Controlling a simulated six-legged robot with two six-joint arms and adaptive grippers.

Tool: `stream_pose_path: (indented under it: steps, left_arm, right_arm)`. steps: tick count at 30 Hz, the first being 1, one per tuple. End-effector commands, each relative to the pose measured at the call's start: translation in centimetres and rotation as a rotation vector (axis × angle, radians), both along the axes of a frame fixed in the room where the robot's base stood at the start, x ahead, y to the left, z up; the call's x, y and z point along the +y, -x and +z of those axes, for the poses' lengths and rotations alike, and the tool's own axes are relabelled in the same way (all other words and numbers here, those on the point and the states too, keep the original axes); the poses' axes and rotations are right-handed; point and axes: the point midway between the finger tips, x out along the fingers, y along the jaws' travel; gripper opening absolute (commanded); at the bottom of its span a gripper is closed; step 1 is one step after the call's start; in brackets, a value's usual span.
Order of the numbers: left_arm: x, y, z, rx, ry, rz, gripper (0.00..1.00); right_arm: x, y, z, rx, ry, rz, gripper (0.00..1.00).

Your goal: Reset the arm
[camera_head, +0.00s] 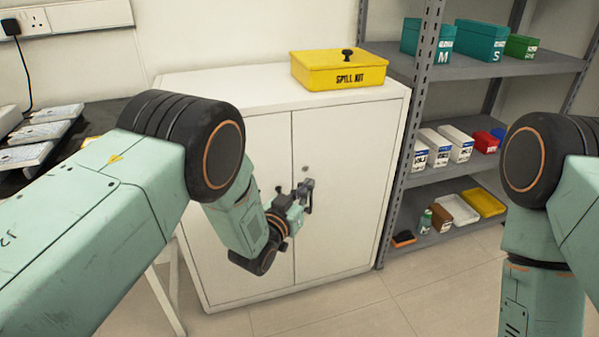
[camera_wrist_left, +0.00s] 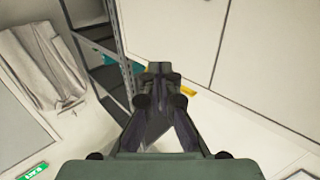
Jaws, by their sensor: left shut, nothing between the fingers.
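My left arm comes in from the left in the head view, and its gripper (camera_head: 306,190) is in front of the white cabinet (camera_head: 345,180), close to the door seam and handle. The left wrist view shows the left gripper (camera_wrist_left: 158,70) from behind, with its fingertips together and nothing held. I cannot tell whether it touches the cabinet. My right arm shows at the right edge of the head view, but its gripper is out of frame. Both cabinet doors look closed.
A yellow spill kit box (camera_head: 338,70) sits on the cabinet top. A grey metal shelf (camera_head: 470,68) with green boxes (camera_head: 480,42), small cartons and trays stands to the right. A dark bench (camera_head: 90,125) is at the left. The tiled floor in front is clear.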

Motion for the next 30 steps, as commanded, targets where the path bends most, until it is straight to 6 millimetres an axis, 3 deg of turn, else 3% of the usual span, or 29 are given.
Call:
stream_pose_path:
  steps: [4,10,14,18,21,25,30]
  left_arm:
    - [-0.8,1.8,0.1,0.002,-0.001,-0.001,0.0]
    - [-1.0,2.7,-0.7,0.025,-0.018,0.004,0.0]
    - [0.6,5.2,-5.4,0.193,-0.096,0.031,0.0]
    - [4.9,10.7,-11.2,0.45,-0.188,0.09,0.0]
    - [8.1,15.6,-14.3,0.631,-0.239,0.134,0.0]
    - [11.9,22.7,-17.0,0.859,-0.29,0.185,0.0]
    - [15.8,33.2,-18.1,1.154,-0.329,0.244,0.0]
  right_arm:
    - [0.0,0.0,0.9,0.0,0.0,0.0,0.4]
    - [0.0,0.0,1.0,0.001,0.0,0.0,0.4]
    - [0.0,0.0,1.0,0.001,0.0,0.0,0.4]
    - [0.0,0.0,1.3,0.001,0.0,0.0,0.4]
    - [0.0,0.0,1.7,0.001,0.0,0.0,0.4]
    - [0.0,0.0,2.2,0.001,0.0,0.0,0.4]
    - [0.0,0.0,3.0,0.001,0.0,0.0,0.4]
